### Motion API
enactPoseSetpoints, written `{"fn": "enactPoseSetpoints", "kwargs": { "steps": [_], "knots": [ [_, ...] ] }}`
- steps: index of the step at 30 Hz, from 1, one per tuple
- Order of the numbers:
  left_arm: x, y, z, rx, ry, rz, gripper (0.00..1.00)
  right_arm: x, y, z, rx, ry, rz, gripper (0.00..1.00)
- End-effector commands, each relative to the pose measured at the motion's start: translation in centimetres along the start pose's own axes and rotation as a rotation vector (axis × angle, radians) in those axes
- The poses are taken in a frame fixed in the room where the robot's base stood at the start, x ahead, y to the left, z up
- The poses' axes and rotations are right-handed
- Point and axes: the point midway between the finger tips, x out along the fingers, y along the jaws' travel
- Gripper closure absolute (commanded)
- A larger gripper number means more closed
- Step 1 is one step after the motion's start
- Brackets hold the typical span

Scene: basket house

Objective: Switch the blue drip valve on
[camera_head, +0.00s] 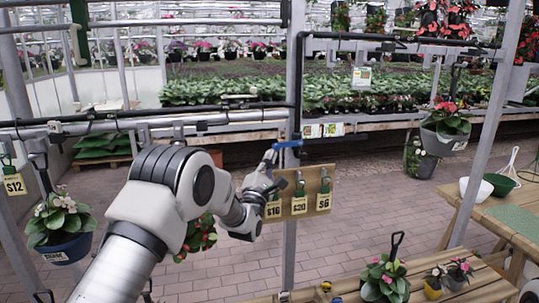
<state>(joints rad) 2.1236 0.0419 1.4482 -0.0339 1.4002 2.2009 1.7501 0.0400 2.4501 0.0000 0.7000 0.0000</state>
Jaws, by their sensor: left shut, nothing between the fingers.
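The blue drip valve (287,145) sits on the dark pipe beside the grey upright post, near the middle of the head view. Its blue handle lies roughly level and angles down at its left end. My left arm comes in from the lower left, and my left gripper (268,163) is just below and left of the valve, near the handle's left end. Its fingers are shut with nothing between them. I cannot tell whether the fingertips touch the handle. My right gripper is out of view.
A wooden board (318,190) with several price tags hangs just below the valve, close to my gripper. Hanging pots stand at left (64,228) and right (446,135). A wooden table (500,225) is at right. Brick floor lies open behind.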

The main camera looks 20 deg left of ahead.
Motion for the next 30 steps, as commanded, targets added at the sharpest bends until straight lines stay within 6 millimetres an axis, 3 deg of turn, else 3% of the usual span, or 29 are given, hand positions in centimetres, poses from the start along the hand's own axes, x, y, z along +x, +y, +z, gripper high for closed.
{"fn": "enactPoseSetpoints", "kwargs": {
  "steps": [14,30],
  "knots": [
    [0.1,0.3,0.1,0.02,0.001,-0.018,1.0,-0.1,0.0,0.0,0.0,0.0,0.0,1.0],
    [2.0,3.5,2.2,0.28,0.0,-0.26,1.0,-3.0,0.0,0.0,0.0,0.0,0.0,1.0]
  ]
}}
